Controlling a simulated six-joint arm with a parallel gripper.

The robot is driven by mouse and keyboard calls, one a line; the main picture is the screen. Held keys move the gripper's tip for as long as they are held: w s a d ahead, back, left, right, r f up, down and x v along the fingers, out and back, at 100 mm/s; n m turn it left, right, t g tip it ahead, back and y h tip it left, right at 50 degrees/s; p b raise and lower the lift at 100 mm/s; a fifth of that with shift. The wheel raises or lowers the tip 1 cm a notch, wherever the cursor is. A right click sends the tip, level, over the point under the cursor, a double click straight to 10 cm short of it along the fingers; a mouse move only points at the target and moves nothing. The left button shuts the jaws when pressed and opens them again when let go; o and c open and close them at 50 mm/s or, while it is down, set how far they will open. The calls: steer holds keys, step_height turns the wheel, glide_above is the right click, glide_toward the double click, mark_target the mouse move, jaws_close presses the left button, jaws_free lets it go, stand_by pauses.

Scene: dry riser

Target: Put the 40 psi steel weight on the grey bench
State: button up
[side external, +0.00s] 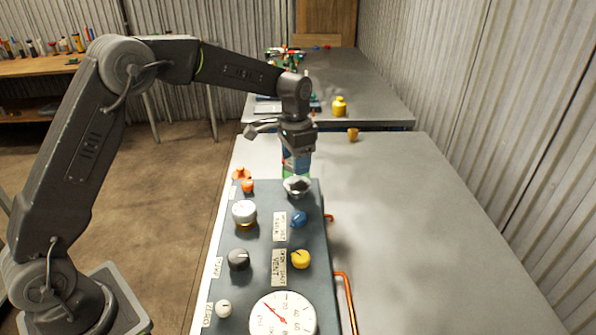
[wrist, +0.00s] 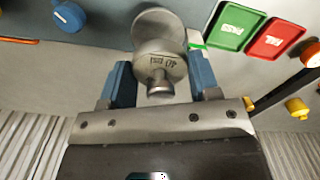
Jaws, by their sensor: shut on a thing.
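The steel weight (wrist: 158,62) is a silvery disc with a narrower neck, and the wrist view shows "40 psi" upside down on it. My gripper (wrist: 160,88) is shut on it, with one blue finger on each side of the neck. In the side view my gripper (side external: 297,163) points down at the far end of the dark panel, with the weight (side external: 297,186) just below the fingers. I cannot tell whether the weight touches the panel. The grey bench (side external: 430,230) spreads under and to the right of the panel.
The panel (side external: 265,225) carries several knobs, a white-faced gauge (side external: 283,318) and a silvery round piece (side external: 244,211). An orange pipe (side external: 348,295) runs along its right side. Green (wrist: 236,25) and red (wrist: 274,40) pads lie near the weight. The bench right of the panel is clear.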

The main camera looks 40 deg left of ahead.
steer(key=s+a+r, duration=0.5)
steer(key=a+r, duration=0.1)
steer(key=a, duration=0.4)
steer(key=a+f, duration=0.8)
steer(key=a, duration=0.4)
steer(key=shift+t, duration=0.4)
steer(key=w+d+f, duration=0.4)
steer(key=w+d, duration=0.1)
steer(key=w+d+f, duration=0.2)
steer(key=w, duration=0.1)
steer(key=shift+d+f, duration=0.3)
steer(key=shift+d, duration=0.1)
steer(key=shift+w+f, duration=0.1)
steer(key=shift+f, duration=1.95)
steer(key=shift+f, duration=0.15)
steer(key=o, duration=0.8)
steer(key=shift+c, duration=0.2)
